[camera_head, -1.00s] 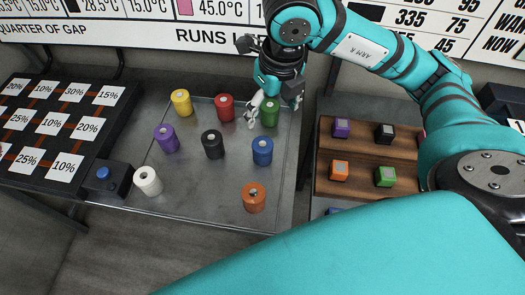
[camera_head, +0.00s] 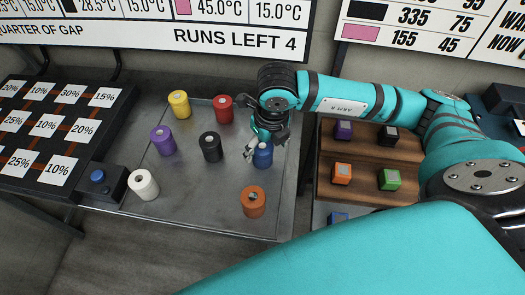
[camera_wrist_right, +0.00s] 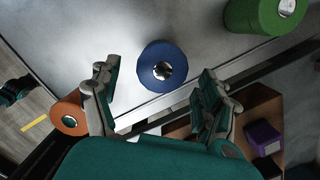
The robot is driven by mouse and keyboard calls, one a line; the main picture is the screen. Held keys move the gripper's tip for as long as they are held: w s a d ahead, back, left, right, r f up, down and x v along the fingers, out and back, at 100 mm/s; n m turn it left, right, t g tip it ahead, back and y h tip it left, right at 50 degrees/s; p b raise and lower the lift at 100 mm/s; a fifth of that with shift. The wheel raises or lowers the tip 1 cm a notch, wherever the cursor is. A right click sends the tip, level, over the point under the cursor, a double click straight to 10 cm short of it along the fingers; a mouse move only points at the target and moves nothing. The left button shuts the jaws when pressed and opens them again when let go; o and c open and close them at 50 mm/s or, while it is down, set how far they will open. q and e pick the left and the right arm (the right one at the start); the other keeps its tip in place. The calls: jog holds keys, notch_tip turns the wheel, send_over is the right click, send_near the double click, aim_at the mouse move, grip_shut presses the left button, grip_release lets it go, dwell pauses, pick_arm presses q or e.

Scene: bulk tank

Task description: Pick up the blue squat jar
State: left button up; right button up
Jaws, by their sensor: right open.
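The blue squat jar (camera_head: 262,157) stands upright on the grey metal tray near its right side. In the right wrist view the blue jar (camera_wrist_right: 162,66) shows from above, with a silver cap in its top. My right gripper (camera_head: 262,147) is open and hangs above and just behind the jar, partly covering it. In the right wrist view the open fingers of the right gripper (camera_wrist_right: 157,100) lie to either side below the jar, with nothing between them. My left gripper is not in view.
An orange jar (camera_head: 253,201), black jar (camera_head: 210,147) and red jar (camera_head: 223,108) stand around the blue one. A green jar (camera_wrist_right: 262,12) shows in the wrist view. A wooden rack (camera_head: 365,165) with coloured cubes is at right. The tray (camera_head: 200,200) is bare at front.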

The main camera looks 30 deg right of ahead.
jog(key=shift+w+a+f+p, duration=0.1)
jog(key=shift+w+f+p, duration=0.2)
jog(key=shift+f, duration=0.6)
jog(key=shift+w+d+f+p, duration=0.15)
jog(key=shift+w+f, duration=0.1)
jog(key=shift+f, duration=0.7)
jog(key=shift+w+a+f+p, duration=0.15)
jog(key=shift+w+f+p, duration=0.15)
jog(key=shift+f, duration=0.6)
jog(key=c, duration=1.3)
